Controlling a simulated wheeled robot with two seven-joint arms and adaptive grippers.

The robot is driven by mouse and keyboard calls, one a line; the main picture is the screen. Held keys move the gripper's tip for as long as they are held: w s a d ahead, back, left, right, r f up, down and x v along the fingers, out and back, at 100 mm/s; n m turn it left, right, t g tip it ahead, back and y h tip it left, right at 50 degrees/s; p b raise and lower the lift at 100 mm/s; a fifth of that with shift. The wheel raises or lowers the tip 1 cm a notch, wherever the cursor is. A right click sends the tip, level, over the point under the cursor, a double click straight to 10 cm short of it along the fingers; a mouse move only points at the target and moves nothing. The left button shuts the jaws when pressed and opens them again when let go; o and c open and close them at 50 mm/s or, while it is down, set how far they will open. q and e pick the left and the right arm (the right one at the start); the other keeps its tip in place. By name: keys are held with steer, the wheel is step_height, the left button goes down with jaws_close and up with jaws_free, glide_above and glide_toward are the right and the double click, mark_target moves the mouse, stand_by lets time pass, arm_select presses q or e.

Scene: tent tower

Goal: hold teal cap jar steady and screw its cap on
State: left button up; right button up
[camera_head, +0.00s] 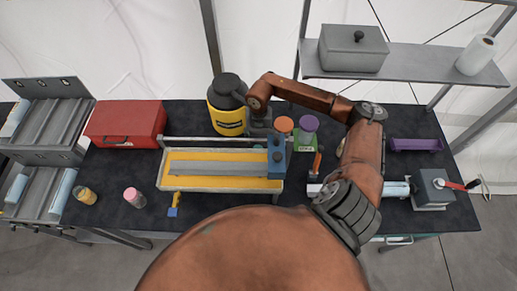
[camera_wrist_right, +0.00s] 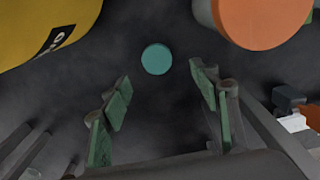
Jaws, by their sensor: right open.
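A round teal disc (camera_wrist_right: 157,59), which looks like the teal cap seen from above, lies beyond my right fingertips in the right wrist view. I cannot tell whether it sits on a jar or lies flat on the table. My right gripper (camera_wrist_right: 162,88) is open and empty, its green-padded fingers on either side of the line to the disc, not touching it. In the head view the right gripper (camera_head: 261,124) is beside the yellow jug and hides the spot where the disc is. My left gripper is not in view.
A yellow jug (camera_head: 227,112) and an orange-capped jar (camera_head: 283,125) flank the disc closely. A purple-capped jar (camera_head: 308,123) stands further right. A yellow tray fixture (camera_head: 168,186) lies in front. A red toolbox (camera_head: 125,122) is left.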

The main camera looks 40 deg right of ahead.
mark_target(258, 147)
steer(key=shift+w+a+f, duration=0.1)
steer(key=shift+f, duration=1.2)
steer(key=f+p, duration=0.2)
steer(key=f, duration=0.2)
steer(key=shift+w+f, duration=0.15)
steer(key=shift+w, duration=0.05)
steer(key=shift+f, duration=0.45)
steer(key=shift+c, duration=0.4)
steer(key=c, duration=0.7)
